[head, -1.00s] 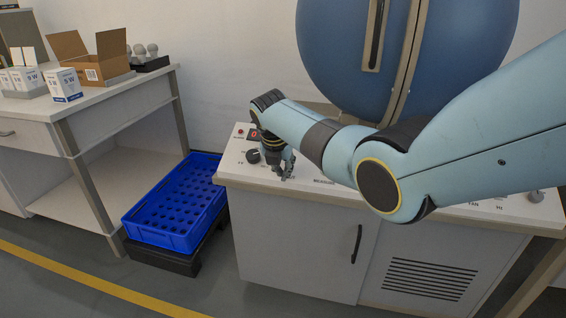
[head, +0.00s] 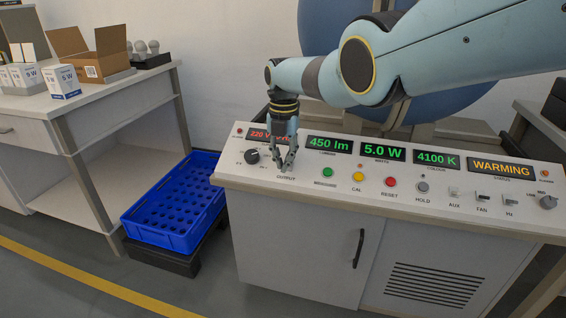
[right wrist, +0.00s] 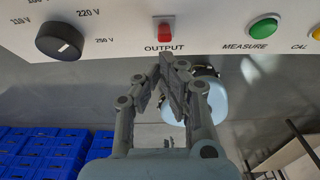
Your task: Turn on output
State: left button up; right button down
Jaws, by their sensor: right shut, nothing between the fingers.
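The red output switch (right wrist: 166,32) sits above the OUTPUT label in the right wrist view; my fingers hide it in the head view. My right gripper (head: 287,167) is shut and empty over the panel at the OUTPUT label. In the right wrist view its fingertips (right wrist: 172,60) are just below the label, close to the switch; whether they touch the panel I cannot tell. The control panel (head: 330,190) shows lit readouts: a partly hidden red 220 V display (head: 259,133), 450 lm, 5.0 W, 4100 K and WARMING (head: 501,170). My left gripper is not in view.
A voltage knob (head: 252,156) is left of the switch, and the green MEASURE button (head: 327,172) is to its right. The blue sphere (head: 325,25) stands behind the panel.

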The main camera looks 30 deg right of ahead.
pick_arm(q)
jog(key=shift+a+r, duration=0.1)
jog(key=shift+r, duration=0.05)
pick_arm(e)
jog(key=shift+r, duration=0.2)
jog(key=shift+r+p, duration=0.7)
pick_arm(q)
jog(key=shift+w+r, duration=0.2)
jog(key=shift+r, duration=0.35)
